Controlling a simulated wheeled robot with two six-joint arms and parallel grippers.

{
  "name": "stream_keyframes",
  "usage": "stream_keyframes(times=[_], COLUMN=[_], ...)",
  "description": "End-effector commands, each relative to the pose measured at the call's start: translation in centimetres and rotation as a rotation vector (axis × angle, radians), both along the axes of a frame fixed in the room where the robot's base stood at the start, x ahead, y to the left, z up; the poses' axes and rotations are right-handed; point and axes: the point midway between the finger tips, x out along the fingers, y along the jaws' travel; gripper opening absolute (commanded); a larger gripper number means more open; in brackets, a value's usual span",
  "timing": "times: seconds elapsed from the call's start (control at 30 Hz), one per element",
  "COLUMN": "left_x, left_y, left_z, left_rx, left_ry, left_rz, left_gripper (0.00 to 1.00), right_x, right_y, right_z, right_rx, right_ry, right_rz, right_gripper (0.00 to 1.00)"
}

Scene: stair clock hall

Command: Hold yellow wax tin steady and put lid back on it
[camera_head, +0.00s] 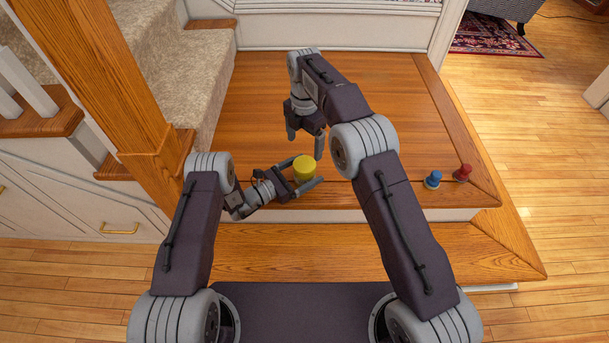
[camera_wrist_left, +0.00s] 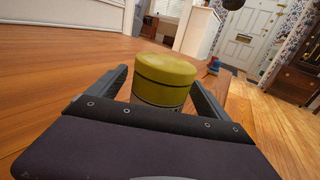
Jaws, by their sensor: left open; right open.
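The yellow wax tin (camera_head: 305,168) stands upright on the wooden landing near its front edge. In the left wrist view the tin (camera_wrist_left: 164,90) shows a yellow lid (camera_wrist_left: 174,67) on top, with a dark seam under its rim. The lid looks level, but whether it is fully pressed down I cannot tell. My left gripper (camera_head: 306,172) is open, low, with one finger on each side of the tin. My right gripper (camera_head: 305,146) is open and empty, pointing down just above and behind the tin.
A blue-topped piece (camera_head: 432,180) and a red piece (camera_head: 463,173) stand at the landing's right front corner. A wooden newel post (camera_head: 120,95) and carpeted stairs (camera_head: 185,85) bound the left. The landing (camera_head: 260,90) is clear behind the tin.

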Motion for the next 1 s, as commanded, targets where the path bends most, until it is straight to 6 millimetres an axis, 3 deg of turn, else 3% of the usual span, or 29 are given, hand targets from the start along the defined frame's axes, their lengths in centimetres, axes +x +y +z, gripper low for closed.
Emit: stream_keyframes(times=[0.07,0.3,0.4,0.67,1.0], left_x=[0.0,0.0,0.0,0.0,0.0], left_y=[0.0,0.0,0.0,0.0,0.0], left_z=[0.0,0.0,0.0,0.0,0.0], left_rx=[0.0,0.0,0.0,0.0,0.0], left_ry=[0.0,0.0,0.0,0.0,0.0], left_rz=[0.0,0.0,0.0,0.0,0.0], left_gripper=[0.9,0.23,0.0,0.0,0.0], right_x=[0.0,0.0,0.0,0.0,-0.1], right_y=[0.0,0.0,0.0,0.0,0.0], right_z=[0.0,0.0,0.0,-0.3,-5.5], right_rx=[0.0,0.0,0.0,0.0,-0.001], right_ry=[0.0,0.0,0.0,0.001,0.004], right_rz=[0.0,0.0,0.0,0.0,0.0], right_gripper=[0.88,0.88,0.88,0.88,0.88])
